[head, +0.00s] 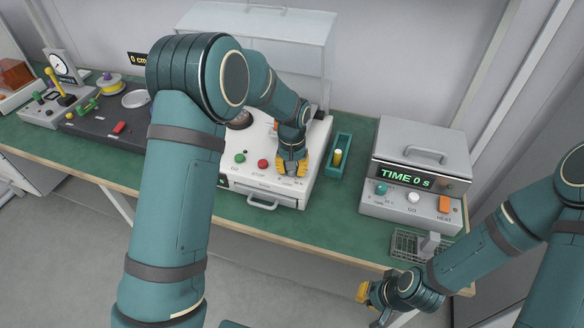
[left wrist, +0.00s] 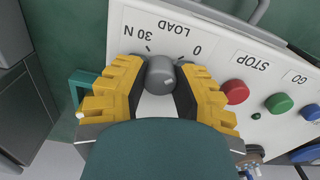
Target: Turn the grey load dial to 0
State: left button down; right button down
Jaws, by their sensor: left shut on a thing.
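The grey load dial (left wrist: 161,76) sits on the white machine's panel (left wrist: 215,65), between the printed marks 30 N and 0, which appear upside down in the left wrist view. My left gripper (left wrist: 160,90) has its yellow fingers on both sides of the dial and is shut on it. A small light mark shows on the dial's face, but I cannot tell which printed value it points to. In the head view my left gripper (head: 292,167) is at the front right of the white machine (head: 240,178) and hides the dial. My right gripper (head: 370,295) hangs off the table's front edge, its opening unclear.
A green tray (head: 346,146) stands close right of the machine. A timer box (head: 415,165) and wire basket (head: 408,243) are farther right.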

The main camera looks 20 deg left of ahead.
pick_arm(q)
jog(key=c, duration=0.7)
grip_release()
jog(key=shift+f, duration=0.1)
jog(key=shift+o, duration=0.2)
notch_tip(320, 180, up, 12)
jog(key=shift+s, duration=0.1)
